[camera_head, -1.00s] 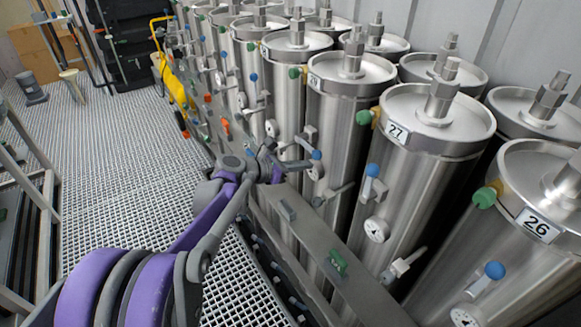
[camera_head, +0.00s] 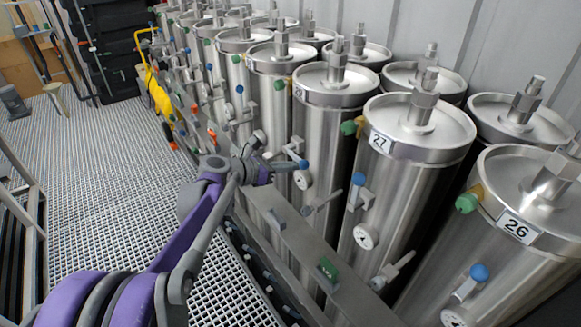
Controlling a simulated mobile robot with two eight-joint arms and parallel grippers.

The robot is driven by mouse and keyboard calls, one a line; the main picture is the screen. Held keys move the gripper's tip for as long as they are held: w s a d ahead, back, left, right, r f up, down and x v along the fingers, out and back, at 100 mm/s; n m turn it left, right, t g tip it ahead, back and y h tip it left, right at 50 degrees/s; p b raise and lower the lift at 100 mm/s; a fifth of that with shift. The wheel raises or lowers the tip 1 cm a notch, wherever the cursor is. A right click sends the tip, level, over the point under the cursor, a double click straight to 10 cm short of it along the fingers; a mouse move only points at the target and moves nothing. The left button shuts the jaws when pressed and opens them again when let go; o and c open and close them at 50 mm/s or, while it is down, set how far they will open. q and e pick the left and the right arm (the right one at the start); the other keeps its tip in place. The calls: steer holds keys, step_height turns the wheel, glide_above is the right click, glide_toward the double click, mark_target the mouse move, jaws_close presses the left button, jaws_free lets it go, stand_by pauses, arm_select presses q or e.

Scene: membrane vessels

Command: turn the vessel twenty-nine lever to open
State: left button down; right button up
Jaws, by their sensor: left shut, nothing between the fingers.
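Vessel 27 (camera_head: 400,185) and vessel 26 (camera_head: 500,255) are steel cylinders with readable number labels. The vessel behind 27 (camera_head: 325,125) has a label too small to read. My left gripper (camera_head: 288,164) is shut and empty, in front of these two vessels. A lever with a blue tip (camera_head: 303,164) lies right at its fingertips. I cannot tell whether they touch. The gripper hides part of the lever's mounting. My right gripper is out of view.
A steel beam (camera_head: 285,232) runs along the vessel fronts. A gauge (camera_head: 303,180) sits just below the blue tip. Vessel 27's blue-tipped lever (camera_head: 358,179) is to the right. A yellow trolley (camera_head: 158,95) stands far back.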

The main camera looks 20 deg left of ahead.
arm_select(q)
steer(key=shift+r+n, duration=0.3)
steer(key=shift+n, duration=0.1)
step_height(320, 180, up, 2)
steer(key=n+h+b, duration=0.1)
steer(key=n, duration=0.1)
steer(key=shift+a+n+g+h, duration=0.1)
steer(key=shift+n+g+h, duration=0.3)
steer(key=shift+w+a+r+n+h, duration=0.2)
steer(key=shift+w+a+r+n, duration=0.15)
steer(key=shift+a+r+n, duration=0.25)
steer(key=shift+w+a+r+n+h, duration=0.3)
steer(key=shift+a+r, duration=0.25)
steer(key=shift+r, duration=0.3)
steer(key=shift+w+a+r+n+h, duration=0.1)
steer(key=shift+w+a+r+n, duration=0.3)
steer(key=shift+a+r, duration=0.25)
steer(key=shift+w+a+r, duration=0.1)
steer(key=shift+r, duration=0.1)
